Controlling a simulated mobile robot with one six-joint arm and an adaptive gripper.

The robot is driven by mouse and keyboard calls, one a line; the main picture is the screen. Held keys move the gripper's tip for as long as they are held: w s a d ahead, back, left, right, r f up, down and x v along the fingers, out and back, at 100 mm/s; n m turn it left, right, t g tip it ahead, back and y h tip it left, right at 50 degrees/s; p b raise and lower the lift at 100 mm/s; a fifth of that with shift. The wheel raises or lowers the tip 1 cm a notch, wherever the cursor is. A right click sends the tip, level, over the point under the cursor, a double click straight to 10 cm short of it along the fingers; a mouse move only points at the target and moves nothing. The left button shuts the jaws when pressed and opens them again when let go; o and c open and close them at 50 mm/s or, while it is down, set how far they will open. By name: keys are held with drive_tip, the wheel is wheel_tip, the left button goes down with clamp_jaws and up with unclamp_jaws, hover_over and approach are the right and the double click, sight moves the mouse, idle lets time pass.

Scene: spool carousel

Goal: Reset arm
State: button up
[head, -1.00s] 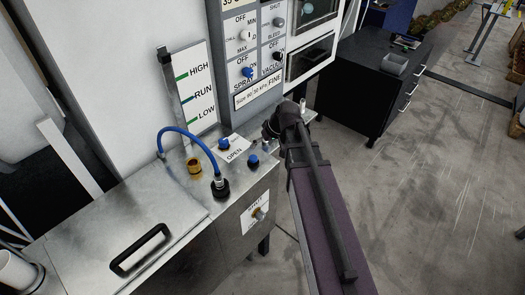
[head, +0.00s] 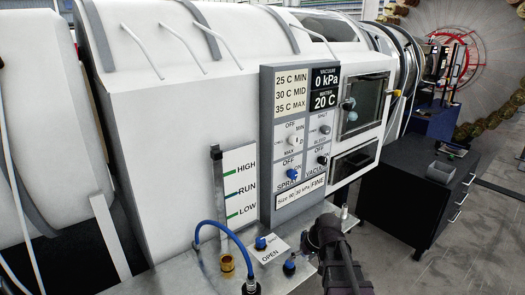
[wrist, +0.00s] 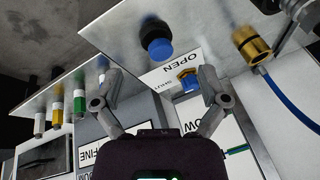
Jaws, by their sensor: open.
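My arm enters the head view from the lower right, with its dark wrist end and gripper (head: 326,232) in front of the machine's steel shelf, below the control panel (head: 291,135). The finger detail is too small to tell there. In the wrist view my gripper (wrist: 160,88) has its two grey fingers spread wide with nothing between them. Beyond the fingers are a blue knob on a black base (wrist: 158,45), a white OPEN label (wrist: 180,66) and a smaller blue knob (wrist: 188,80). I see no contact with them, though the exact gap is unclear.
The shelf carries a brass fitting (head: 227,265) and a blue hose (head: 209,224). A level gauge (head: 239,187) stands behind them. Several coloured fittings (wrist: 79,103) show at the left in the wrist view. A black cabinet with a grey bin (head: 441,172) stands right; open floor lies beyond.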

drive_tip(key=s+d+f+m+g+h, duration=0.1)
drive_tip(key=s+m+g+h, duration=0.1)
drive_tip(key=s, duration=0.9)
drive_tip(key=shift+f+m+h, duration=0.15)
drive_tip(key=shift+m+h, duration=0.15)
drive_tip(key=shift+h, duration=0.5)
